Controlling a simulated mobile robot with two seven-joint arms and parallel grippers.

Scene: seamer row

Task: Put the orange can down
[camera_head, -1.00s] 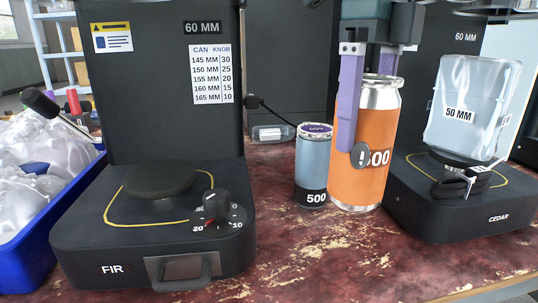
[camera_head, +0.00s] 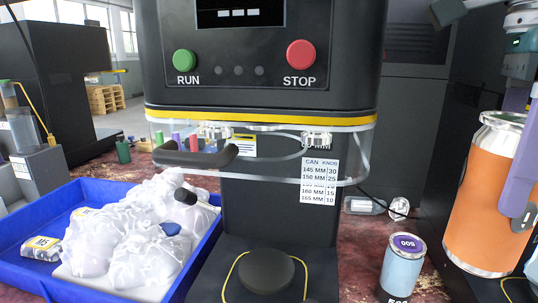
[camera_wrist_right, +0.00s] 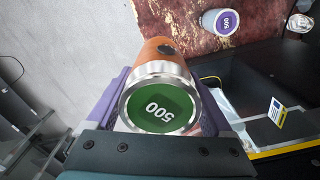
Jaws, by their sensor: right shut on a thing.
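The orange can (camera_head: 482,205) with a silver rim is at the right of the head view, upright. My right gripper (camera_head: 520,185) is shut on it, with one purple finger showing on its near side. In the right wrist view the can's green lid (camera_wrist_right: 160,106) marked 500 sits between the two purple fingers of my right gripper (camera_wrist_right: 160,85). Its base shows in the head view higher than the base of the blue can (camera_head: 403,270) beside it. The two cans look apart. My left gripper is not in view.
The blue can has a purple lid and stands on the worn red table (camera_head: 360,245). A black seamer (camera_head: 265,60) with RUN and STOP buttons fills the middle. A blue crate (camera_head: 35,210) of white bags is at left. A clear jar (camera_head: 364,205) lies behind.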

